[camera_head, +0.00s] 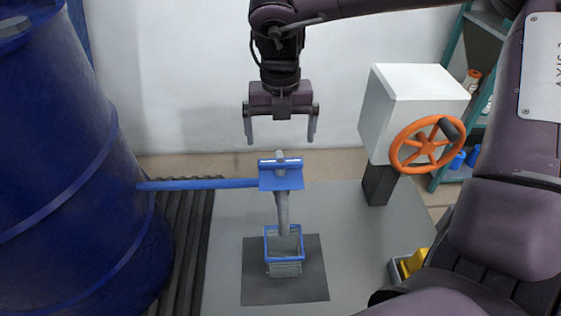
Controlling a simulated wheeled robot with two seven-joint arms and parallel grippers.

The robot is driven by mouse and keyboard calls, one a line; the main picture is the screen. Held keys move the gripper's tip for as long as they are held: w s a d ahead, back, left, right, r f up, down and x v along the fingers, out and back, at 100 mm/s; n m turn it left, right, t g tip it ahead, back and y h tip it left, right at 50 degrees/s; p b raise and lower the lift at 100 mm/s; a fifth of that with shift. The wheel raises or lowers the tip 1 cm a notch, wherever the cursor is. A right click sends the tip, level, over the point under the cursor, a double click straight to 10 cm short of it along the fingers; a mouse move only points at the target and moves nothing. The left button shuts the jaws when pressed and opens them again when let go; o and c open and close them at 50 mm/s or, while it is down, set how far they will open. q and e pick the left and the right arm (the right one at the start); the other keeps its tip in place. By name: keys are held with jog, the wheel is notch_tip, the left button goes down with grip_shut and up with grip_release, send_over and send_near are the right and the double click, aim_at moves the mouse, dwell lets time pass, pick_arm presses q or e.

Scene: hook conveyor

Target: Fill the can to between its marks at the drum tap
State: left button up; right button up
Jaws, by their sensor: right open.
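The large blue drum (70,170) stands at the left. A blue pipe (200,184) runs from it to the tap (281,180), which has a blue body and a grey upright piece on top. A grey spout (283,215) hangs down from the tap towards the can. The can (284,257) is small and square, with a blue rim and greyish walls, and stands under the spout. Its marks and any liquid level are too small to tell. My right gripper (281,138) points down above the tap, open and empty, its fingers on either side of the tap's top. My left gripper is out of view.
The can stands on a dark square mat (255,285) on a grey table (350,235). A white box (400,100) with an orange handwheel (427,144) stands at the right. A yellow item (414,262) sits in a grey tray at the lower right. Shelves stand behind.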

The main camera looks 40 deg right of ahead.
aim_at(281, 161)
notch_tip(281, 161, down, 7)
jog(key=shift+r+b, duration=0.15)
jog(key=shift+b, duration=0.25)
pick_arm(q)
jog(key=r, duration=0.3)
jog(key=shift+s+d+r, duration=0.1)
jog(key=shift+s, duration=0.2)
pick_arm(e)
jog(key=c, duration=0.7)
